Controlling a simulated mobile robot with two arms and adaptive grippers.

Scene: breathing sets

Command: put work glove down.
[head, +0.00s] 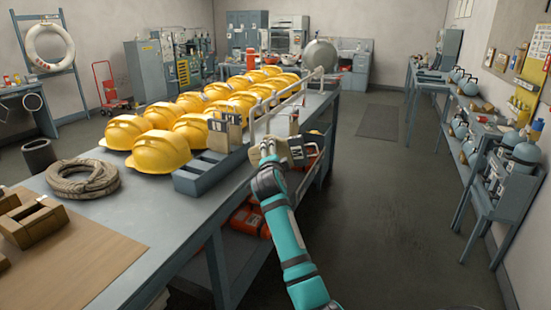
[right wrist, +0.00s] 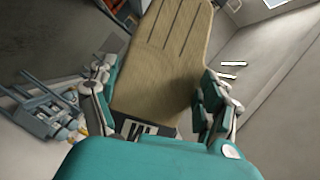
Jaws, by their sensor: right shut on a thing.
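My right gripper (head: 268,149) is shut on a beige work glove (head: 284,154) beside the right edge of the long table, near a pale rail frame. In the right wrist view the glove (right wrist: 162,60) fills the middle between the fingers of the gripper (right wrist: 158,85). Its grooved finger end points away, and a dark cuff with a white mark (right wrist: 145,130) is near the palm. A grey-blue tray (head: 205,184) lies on the table just left of the gripper, with similar gloves (head: 218,136) upright in its far part. My left gripper is not in view.
Rows of yellow helmets (head: 160,152) cover the table's middle, left of the tray. A coiled rope (head: 83,179) and a brown mat (head: 85,255) lie nearer. The pale rail (head: 290,92) rises along the table's right edge. Open floor (head: 390,220) lies to the right.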

